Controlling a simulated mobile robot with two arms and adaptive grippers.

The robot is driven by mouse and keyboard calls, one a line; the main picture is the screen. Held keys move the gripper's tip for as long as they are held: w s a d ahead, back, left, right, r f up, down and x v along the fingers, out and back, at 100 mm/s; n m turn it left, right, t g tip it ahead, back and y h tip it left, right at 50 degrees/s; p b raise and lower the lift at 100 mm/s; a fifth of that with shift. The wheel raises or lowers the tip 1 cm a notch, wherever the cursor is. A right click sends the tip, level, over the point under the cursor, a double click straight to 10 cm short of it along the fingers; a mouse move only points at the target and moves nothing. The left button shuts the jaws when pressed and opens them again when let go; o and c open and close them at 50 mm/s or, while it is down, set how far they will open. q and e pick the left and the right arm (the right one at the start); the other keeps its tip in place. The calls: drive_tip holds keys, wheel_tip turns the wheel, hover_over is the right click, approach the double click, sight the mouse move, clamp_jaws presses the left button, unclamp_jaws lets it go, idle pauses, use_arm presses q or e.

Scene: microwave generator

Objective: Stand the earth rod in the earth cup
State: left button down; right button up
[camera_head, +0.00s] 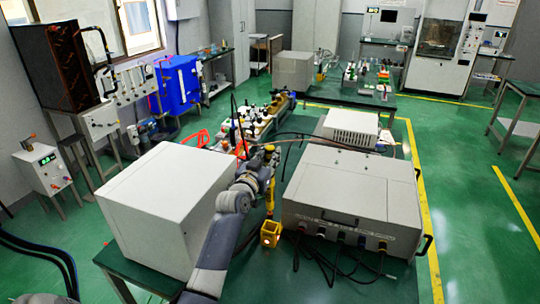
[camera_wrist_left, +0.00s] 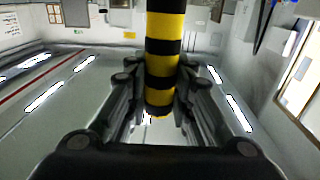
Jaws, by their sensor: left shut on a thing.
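The earth rod (camera_head: 270,196) is a thin yellow rod that stands about upright in the head view. In the left wrist view it shows large, with yellow and black bands (camera_wrist_left: 163,62). My left gripper (camera_head: 262,168) is shut on it, with a finger on each side in the left wrist view (camera_wrist_left: 161,92). The earth cup (camera_head: 270,234) is a yellow, square-looking holder on the green table, straight below the rod in the picture. I cannot tell whether the rod's lower end is inside the cup or just above it. My right gripper is not in view.
A white box (camera_head: 165,210) stands left of the cup and a large grey case (camera_head: 350,200) right of it, leaving a narrow gap. Dark cables (camera_head: 335,262) hang at the case's front. Bottles and small parts (camera_head: 250,122) stand behind my gripper.

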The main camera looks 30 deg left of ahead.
use_arm(q)
wheel_tip(320, 180, down, 11)
drive_tip(key=b, duration=0.7)
drive_tip(key=shift+b, duration=0.3)
drive_tip(key=shift+f, duration=0.4)
idle(0.6)
drive_tip(key=c, duration=1.3)
unclamp_jaws()
drive_tip(key=shift+f, duration=0.1)
drive_tip(key=shift+s, duration=0.1)
